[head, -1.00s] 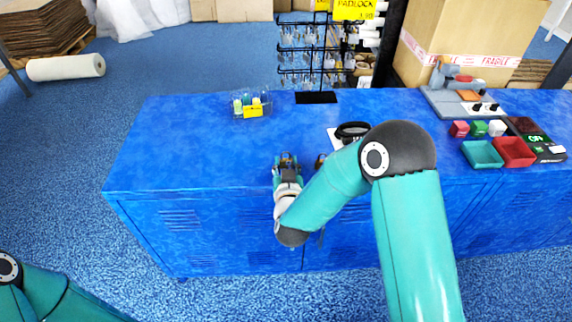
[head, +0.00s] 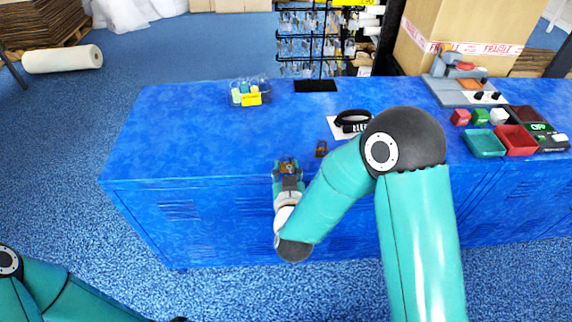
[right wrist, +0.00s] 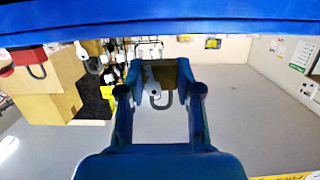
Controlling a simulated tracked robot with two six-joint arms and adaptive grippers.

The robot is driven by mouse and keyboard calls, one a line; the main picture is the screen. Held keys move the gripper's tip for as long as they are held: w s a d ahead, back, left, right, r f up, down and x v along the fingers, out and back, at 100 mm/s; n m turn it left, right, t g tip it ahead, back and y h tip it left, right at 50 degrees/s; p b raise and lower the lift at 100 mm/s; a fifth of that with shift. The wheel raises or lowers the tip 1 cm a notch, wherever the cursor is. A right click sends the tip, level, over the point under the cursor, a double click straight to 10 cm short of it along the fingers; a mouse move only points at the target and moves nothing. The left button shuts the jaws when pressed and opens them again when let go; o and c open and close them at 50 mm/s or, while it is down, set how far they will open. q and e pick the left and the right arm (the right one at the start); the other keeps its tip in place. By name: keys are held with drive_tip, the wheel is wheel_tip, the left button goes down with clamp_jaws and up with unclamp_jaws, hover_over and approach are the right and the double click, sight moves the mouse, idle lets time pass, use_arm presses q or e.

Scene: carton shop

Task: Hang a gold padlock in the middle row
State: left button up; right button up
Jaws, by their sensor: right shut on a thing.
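My right gripper (head: 288,166) is at the front edge of the blue bench, shut on a small brown-gold padlock (head: 288,160). In the right wrist view, the padlock (right wrist: 170,73) sits between the fingers (right wrist: 160,75) with its grey shackle pointing down in the picture. A similar small brown thing (head: 321,149), perhaps another padlock, lies on the bench just right of the gripper. The black wire rack (head: 316,84) stands at the bench's back, with several packs hanging in rows. Its top is cut off. My left gripper is out of view.
A clear tub with a yellow label (head: 251,99) stands left of the rack. A black ring-shaped thing (head: 352,117) lies on a white card at centre right. Teal (head: 484,143) and red (head: 516,139) trays stand at the right. The bench's left (head: 180,130) is clear.

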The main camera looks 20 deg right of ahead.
drive_tip(key=shift+f+b+v, duration=0.15)
drive_tip(key=shift+b+v, duration=0.05)
drive_tip(key=shift+v, duration=0.5)
drive_tip(key=shift+f+b+v, duration=0.1)
drive_tip(key=shift+b+v, duration=0.1)
drive_tip(key=shift+v, duration=0.55)
